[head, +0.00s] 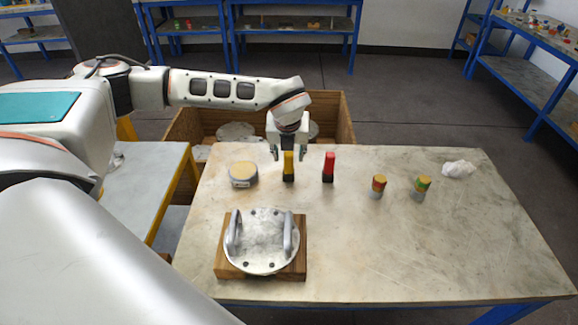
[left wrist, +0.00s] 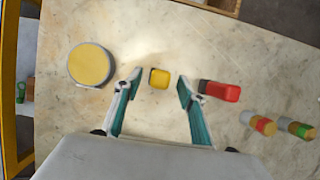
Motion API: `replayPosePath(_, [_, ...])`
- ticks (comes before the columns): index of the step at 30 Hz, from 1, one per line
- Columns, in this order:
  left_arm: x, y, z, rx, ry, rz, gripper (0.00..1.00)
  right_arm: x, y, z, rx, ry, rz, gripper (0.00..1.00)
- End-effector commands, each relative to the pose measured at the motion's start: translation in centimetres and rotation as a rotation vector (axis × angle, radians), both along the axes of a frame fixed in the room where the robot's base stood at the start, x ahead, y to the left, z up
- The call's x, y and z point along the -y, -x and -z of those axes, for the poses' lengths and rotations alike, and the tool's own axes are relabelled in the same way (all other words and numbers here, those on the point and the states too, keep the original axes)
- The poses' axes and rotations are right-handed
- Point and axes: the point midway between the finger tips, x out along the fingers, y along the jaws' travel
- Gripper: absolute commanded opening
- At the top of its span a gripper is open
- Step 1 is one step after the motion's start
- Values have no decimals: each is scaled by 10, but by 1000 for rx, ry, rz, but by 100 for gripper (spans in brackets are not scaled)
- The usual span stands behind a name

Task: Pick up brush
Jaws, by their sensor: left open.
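Two upright brush-like objects stand on the table: a yellow one with a dark lower part (head: 288,168) and a red one with a dark lower part (head: 328,168). I cannot tell for sure which is the brush. My left gripper (head: 289,152) is open and points down above the yellow one. In the left wrist view the yellow top (left wrist: 159,78) lies between the spread fingertips of the left gripper (left wrist: 159,86), with gaps on both sides. The red one (left wrist: 220,91) is just right of the right finger. My right gripper is not in view.
A round tin with a yellowish top (head: 243,174) stands left of the yellow object. A metal flange cover with two handles (head: 262,240) lies on a wooden board in front. Two banded cylinders (head: 377,187) and a white crumpled cloth (head: 458,169) are to the right. The right front table is clear.

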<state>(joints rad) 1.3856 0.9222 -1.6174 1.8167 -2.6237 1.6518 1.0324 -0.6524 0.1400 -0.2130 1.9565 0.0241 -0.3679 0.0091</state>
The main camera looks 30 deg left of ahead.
Motion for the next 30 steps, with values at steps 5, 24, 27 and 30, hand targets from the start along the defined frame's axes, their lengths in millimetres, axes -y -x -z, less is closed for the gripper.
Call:
replayPosePath(5, [-4, -6, 17, -1, 0, -2, 40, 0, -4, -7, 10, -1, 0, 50])
replayPosePath(24, [-5, -7, 19, 0, 1, -2, 0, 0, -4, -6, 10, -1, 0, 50])
replayPosePath(27, [-5, -7, 19, 0, 1, -2, 0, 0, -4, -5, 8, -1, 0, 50])
replayPosePath(30, [-5, -7, 16, 2, 1, -1, 0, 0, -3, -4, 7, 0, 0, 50])
